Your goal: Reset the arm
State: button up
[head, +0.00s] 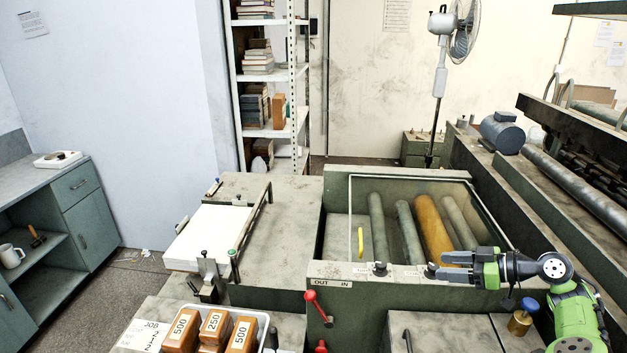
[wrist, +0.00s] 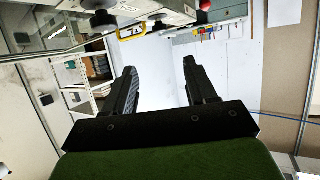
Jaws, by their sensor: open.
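My gripper (head: 447,266) is at the lower right in the head view, at the end of my green and black arm. It is level and points left, in front of the feeder's roller box (head: 345,272). In the wrist view the two black fingers (wrist: 160,85) stand wide apart with nothing between them. The gripper is open and empty. Whether it touches the box's front rim cannot be told.
The roller box holds several rollers, one of them orange (head: 433,228), and a yellow handle (head: 361,241). A red lever (head: 318,305) is on its front. A tray of numbered brown blocks (head: 214,328) stands at the lower left. A paper stack (head: 208,238) lies on the feed table.

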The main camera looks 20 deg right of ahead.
jog(key=w+a+r+g, duration=0.2)
jog(key=w+a, duration=0.1)
jog(key=a, duration=0.4)
jog(key=w+a+r+g, duration=0.3)
jog(key=a, duration=0.5)
jog(key=s+a+r+m+g+h, duration=0.1)
jog(key=a+h, duration=0.1)
jog(key=a, duration=0.5)
jog(key=s+a+r+g+h, duration=0.1)
jog(key=a+r+g, duration=0.1)
jog(key=a, duration=0.5)
jog(key=s+a+r+m+t+h, duration=0.1)
jog(key=s+a+m+h, duration=0.1)
jog(key=s+a, duration=0.3)
jog(key=s+a+r+m+h, duration=0.1)
jog(key=s+a+r+h, duration=0.15)
jog(key=s, duration=0.55)
jog(key=s+d+f+m+t, duration=0.1)
jog(key=s+f+m+t, duration=0.1)
jog(key=s, duration=0.9)
jog(key=shift+s+f+m+h, duration=0.3)
jog(key=shift+f+m+h, duration=0.2)
jog(key=shift+m, duration=0.4)
jog(key=shift+d, duration=0.1)
